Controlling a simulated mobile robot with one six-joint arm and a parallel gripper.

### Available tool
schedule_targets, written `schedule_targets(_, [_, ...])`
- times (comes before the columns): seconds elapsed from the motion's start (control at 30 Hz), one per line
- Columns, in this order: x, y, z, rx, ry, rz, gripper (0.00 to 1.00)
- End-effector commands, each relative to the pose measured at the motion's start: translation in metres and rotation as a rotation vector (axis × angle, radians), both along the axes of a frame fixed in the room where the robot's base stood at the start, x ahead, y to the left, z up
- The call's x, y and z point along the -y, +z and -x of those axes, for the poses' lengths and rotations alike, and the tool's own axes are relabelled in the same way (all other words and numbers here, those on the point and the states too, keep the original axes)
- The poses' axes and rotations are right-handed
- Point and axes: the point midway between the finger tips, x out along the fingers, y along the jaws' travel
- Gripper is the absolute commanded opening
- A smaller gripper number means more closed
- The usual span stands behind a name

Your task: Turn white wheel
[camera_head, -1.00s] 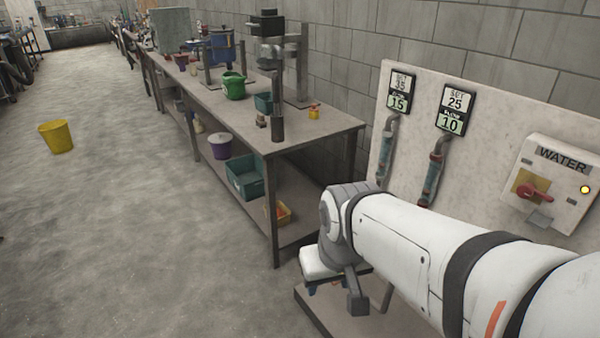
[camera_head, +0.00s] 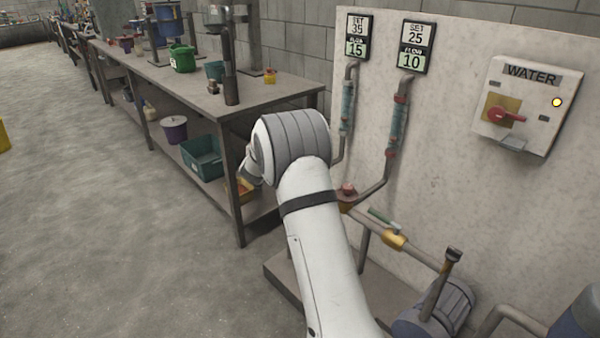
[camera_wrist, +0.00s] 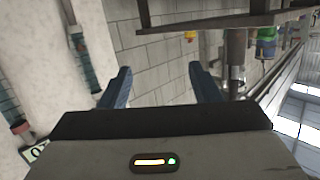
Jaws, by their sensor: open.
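No white wheel can be made out in either view. On the pipework by the pale panel (camera_head: 440,165), a red valve part (camera_head: 347,190) sits at a pipe joint, and a yellow valve (camera_head: 395,241) with a green handle (camera_head: 383,217) is on the lower pipe. My arm covers part of that area. My gripper (camera_wrist: 160,85) is open and empty in the wrist view, its two dark blue fingers apart in front of the block wall. In the head view it is mostly hidden behind my arm.
A metal workbench (camera_head: 283,92) with buckets and bins stands left of the panel. A red switch on the WATER box (camera_head: 522,118) is at the right. Two flow displays (camera_head: 413,46) hang above the pipes. A motor-like unit (camera_head: 450,308) stands low right.

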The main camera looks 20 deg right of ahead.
Motion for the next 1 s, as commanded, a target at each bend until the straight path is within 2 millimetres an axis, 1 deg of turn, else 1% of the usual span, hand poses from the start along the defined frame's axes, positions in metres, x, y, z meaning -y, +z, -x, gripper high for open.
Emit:
schedule_targets(0.03, [0.014, -0.037, -0.009, 0.021, -0.062, 0.027, 0.57])
schedule_targets(0.1, [0.031, -0.064, -0.014, 0.053, -0.145, 0.069, 0.57])
schedule_targets(0.2, [0.050, -0.094, -0.016, 0.082, -0.244, 0.118, 0.57])
schedule_targets(0.3, [0.062, -0.114, -0.014, 0.099, -0.314, 0.154, 0.57])
schedule_targets(0.4, [0.069, -0.123, -0.013, 0.106, -0.351, 0.173, 0.57])
schedule_targets(0.53, [0.079, -0.126, -0.018, 0.109, -0.366, 0.180, 0.57])
schedule_targets(0.8, [0.112, -0.126, -0.045, 0.110, -0.366, 0.179, 0.57])
schedule_targets(1.0, [0.126, -0.126, -0.058, 0.108, -0.364, 0.179, 0.57])
